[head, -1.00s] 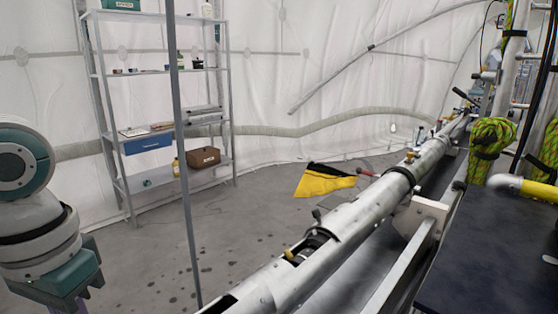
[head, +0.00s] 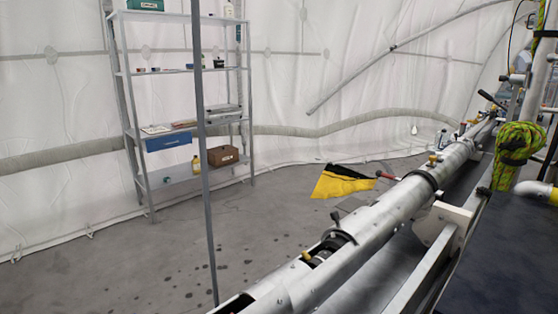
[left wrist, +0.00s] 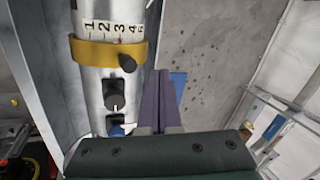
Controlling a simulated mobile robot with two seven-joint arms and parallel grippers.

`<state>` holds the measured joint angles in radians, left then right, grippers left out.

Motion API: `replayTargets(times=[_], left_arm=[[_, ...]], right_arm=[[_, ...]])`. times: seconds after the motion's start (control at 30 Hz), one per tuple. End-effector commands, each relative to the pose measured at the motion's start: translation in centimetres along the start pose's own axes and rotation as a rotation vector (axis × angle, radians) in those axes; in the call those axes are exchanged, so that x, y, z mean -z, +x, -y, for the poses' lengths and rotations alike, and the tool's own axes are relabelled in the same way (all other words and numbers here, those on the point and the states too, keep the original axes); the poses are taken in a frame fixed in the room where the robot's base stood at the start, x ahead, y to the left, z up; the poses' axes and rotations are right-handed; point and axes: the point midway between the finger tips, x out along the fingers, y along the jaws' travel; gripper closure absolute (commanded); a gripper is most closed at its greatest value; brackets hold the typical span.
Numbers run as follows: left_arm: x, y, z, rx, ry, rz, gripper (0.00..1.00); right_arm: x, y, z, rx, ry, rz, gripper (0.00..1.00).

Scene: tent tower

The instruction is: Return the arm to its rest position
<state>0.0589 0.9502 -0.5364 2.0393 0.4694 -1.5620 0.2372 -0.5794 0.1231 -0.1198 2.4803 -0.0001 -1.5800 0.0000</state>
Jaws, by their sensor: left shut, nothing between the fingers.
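My left gripper (left wrist: 160,80) shows in the left wrist view. Its two purple fingers are together with nothing between them. To its left in that picture is a silver tube (left wrist: 108,57) with a yellow band (left wrist: 105,52), a number scale (left wrist: 112,28) and a black knob (left wrist: 115,94). The fingers appear apart from the tube, though the exact gap cannot be told. My left arm is out of the head view, and my right gripper shows in neither view.
A long metal tube assembly (head: 385,212) runs diagonally across the head view. A thin upright pole (head: 204,170) stands before the metal shelf (head: 185,183). A yellow and black cloth (head: 340,185) lies on the floor. A dark tabletop (head: 505,245) is at right. Floor at left is clear.

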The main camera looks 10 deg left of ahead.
Motion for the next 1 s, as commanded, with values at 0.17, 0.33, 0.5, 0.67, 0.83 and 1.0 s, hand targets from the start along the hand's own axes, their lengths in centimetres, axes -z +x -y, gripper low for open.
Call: replayTargets(times=[0.17,0.33,0.5,0.67,0.83,1.0], left_arm=[[-2.3,-1.4,-0.1,0.096,0.113,-0.049,1.00],[-3.9,-3.2,0.7,0.190,0.189,-0.081,1.00],[-5.2,-5.3,1.7,0.288,0.260,-0.103,1.00],[-5.1,-4.9,-1.3,0.197,0.152,-0.131,1.00],[-4.5,-4.6,-5.2,0.071,0.017,-0.157,1.00],[-3.4,-4.8,-9.2,-0.060,-0.122,-0.183,1.00]], right_arm=[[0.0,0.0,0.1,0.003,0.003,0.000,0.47],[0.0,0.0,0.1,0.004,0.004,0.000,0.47],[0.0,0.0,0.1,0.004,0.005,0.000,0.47],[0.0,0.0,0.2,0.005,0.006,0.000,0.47],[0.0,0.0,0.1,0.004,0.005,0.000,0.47],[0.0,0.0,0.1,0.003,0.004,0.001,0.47]])
